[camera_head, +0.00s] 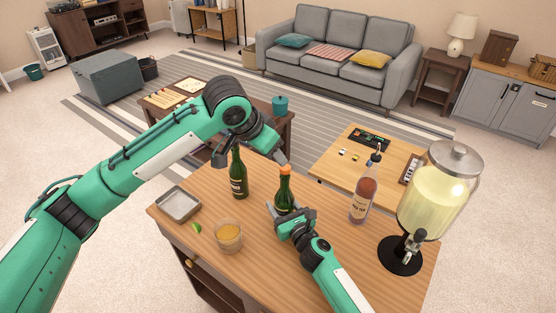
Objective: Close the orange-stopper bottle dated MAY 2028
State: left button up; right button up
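A green bottle (284,187) with an orange stopper (285,170) at its mouth stands upright near the middle of the wooden counter (330,245). Its date is not readable. My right gripper (287,212) comes from the front, its fingers around the bottle's lower body, and appears shut on it. My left gripper (282,159) points down at the stopper from above left, its tips at or just above it; I cannot tell whether they grip it. A second green bottle (238,180) with a label stands to the left, under my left arm.
A pinkish bottle (363,195) with a dark top stands right of the stoppered bottle, and a large drink dispenser (438,195) beyond it. A glass of amber drink (229,236), a lime wedge (196,228) and a metal tray (178,204) are at the left.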

pick_arm(q)
jog(key=shift+v, duration=2.3)
pick_arm(e)
jog(key=o, duration=1.5)
jog(key=shift+c, duration=0.2)
pick_arm(q)
jog(key=shift+f+b, duration=0.45)
jog(key=shift+f, duration=0.05)
pick_arm(e)
jog(key=v, duration=1.3)
jog(key=shift+s+d, duration=0.2)
jog(key=shift+s, duration=0.15)
